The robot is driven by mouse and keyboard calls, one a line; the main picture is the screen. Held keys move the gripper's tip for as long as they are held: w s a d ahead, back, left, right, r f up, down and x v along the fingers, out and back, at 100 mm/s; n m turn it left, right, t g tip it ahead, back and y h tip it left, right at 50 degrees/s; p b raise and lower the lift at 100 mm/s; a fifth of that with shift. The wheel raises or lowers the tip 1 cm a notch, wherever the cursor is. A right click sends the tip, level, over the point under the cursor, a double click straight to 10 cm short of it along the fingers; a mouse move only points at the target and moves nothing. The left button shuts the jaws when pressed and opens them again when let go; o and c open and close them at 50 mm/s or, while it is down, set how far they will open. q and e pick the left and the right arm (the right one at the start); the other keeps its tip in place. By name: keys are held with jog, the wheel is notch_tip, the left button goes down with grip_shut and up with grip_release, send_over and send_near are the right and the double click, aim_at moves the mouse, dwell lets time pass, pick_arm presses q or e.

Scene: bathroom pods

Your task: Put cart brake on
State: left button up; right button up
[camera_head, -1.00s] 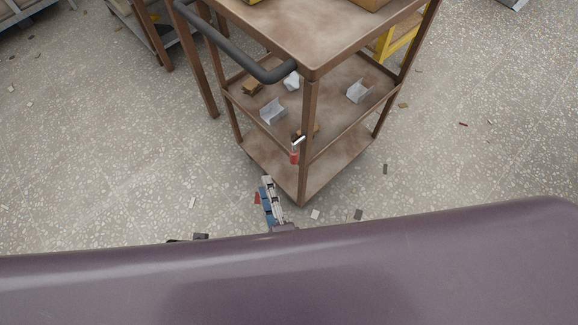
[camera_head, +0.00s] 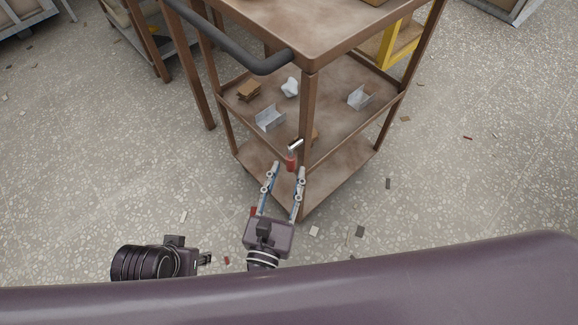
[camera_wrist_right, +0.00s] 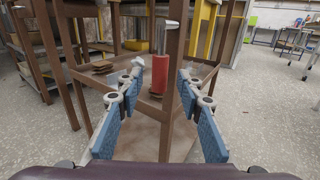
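The brown cart (camera_head: 340,150) stands ahead, with a dark handle bar (camera_head: 240,50) at its upper left. A red brake grip (camera_head: 291,164) with a pale metal end (camera_head: 296,145) is at the cart's near corner post. The grip also shows upright in the right wrist view (camera_wrist_right: 160,74). My right gripper (camera_head: 288,170) is open, its blue-padded fingers on either side of the red grip in the picture. In the right wrist view the gripper (camera_wrist_right: 161,80) frames the grip; contact is not clear. My left gripper (camera_head: 207,259) is low at the left, partly hidden and small.
The cart's middle shelf (camera_head: 330,115) holds grey brackets (camera_head: 270,119), a white piece (camera_head: 290,87) and brown pieces (camera_head: 248,90). A yellow frame (camera_head: 398,45) stands behind. The speckled floor (camera_head: 480,170) at right is mostly open, with small scattered chips.

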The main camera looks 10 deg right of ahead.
jog(key=shift+x, duration=1.15)
grip_shut()
